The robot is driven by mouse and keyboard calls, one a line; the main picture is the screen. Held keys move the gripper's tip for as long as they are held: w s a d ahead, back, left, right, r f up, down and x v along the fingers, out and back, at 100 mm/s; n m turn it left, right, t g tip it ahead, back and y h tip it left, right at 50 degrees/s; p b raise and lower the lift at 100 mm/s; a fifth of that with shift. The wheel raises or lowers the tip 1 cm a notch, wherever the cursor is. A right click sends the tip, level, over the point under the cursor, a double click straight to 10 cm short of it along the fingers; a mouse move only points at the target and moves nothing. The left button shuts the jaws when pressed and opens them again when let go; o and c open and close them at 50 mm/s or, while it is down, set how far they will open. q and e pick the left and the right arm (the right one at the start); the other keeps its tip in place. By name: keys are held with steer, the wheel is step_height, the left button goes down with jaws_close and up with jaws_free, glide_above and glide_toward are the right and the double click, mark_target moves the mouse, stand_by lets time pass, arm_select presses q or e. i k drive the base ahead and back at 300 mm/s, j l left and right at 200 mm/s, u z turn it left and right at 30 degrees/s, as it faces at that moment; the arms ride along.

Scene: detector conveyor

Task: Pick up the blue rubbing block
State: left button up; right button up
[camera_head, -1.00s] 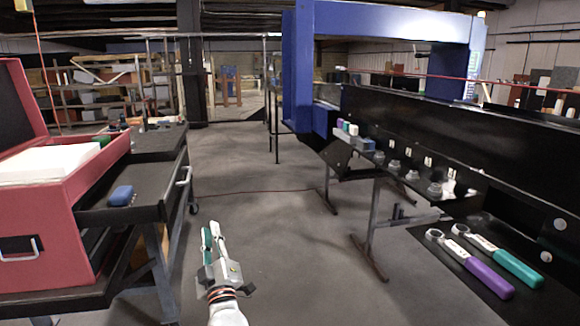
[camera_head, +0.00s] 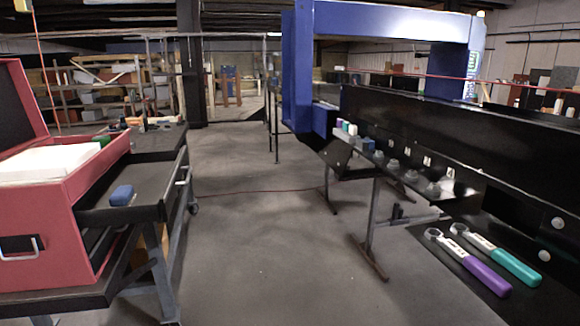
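A small blue block (camera_head: 122,195), which looks like the rubbing block, lies on the dark top of the cart (camera_head: 150,203) at the left, to the right of the red toolbox. Neither of my grippers shows in the head view now.
A red toolbox (camera_head: 92,205) with a white item inside stands on the left cart. A purple-handled tool (camera_head: 487,276) and a teal-handled tool (camera_head: 515,265) lie on the black surface at the right. The grey floor (camera_head: 255,240) between is clear.

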mark_target(123, 196)
steer(key=i+l+u, duration=0.25)
steer(key=u, duration=0.2)
steer(key=i+l+u, duration=0.15)
steer(key=l+u, duration=0.15)
steer(key=u, duration=0.2)
